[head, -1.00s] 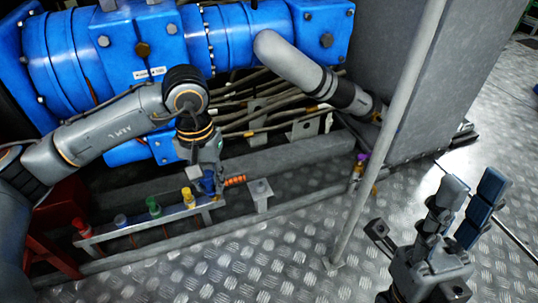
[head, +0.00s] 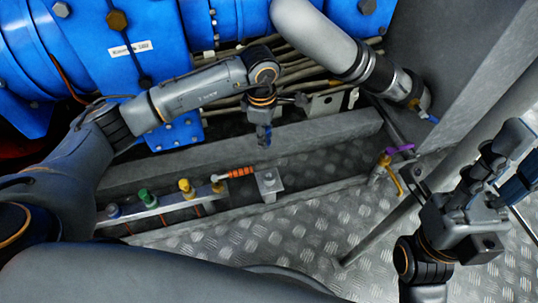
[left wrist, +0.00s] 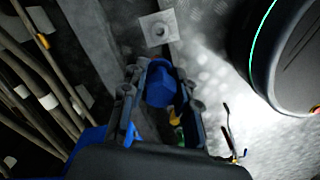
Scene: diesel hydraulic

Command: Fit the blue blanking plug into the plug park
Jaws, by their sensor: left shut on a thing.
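My left gripper (head: 264,141) is shut on the blue blanking plug (left wrist: 160,84), which shows between its fingers in the left wrist view. In the head view the plug is too small and too covered by the fingers to make out clearly. A small grey bracket (head: 268,181) with a round fitting on its top plate looks like the plug park. It stands below the gripper in the head view, and the left wrist view shows its plate (left wrist: 157,29) beyond the fingertips. The plug is apart from it. My right gripper (head: 512,165) is at the right edge, its fingers apart and empty.
A rail (head: 165,206) with blue, green and yellow fittings runs left of the bracket. An orange-sleeved hose end (head: 240,172) lies between them. A grey beam (head: 230,150) runs behind. A purple-handled valve (head: 399,149) stands at right. The chequered floor (head: 290,230) in front is clear.

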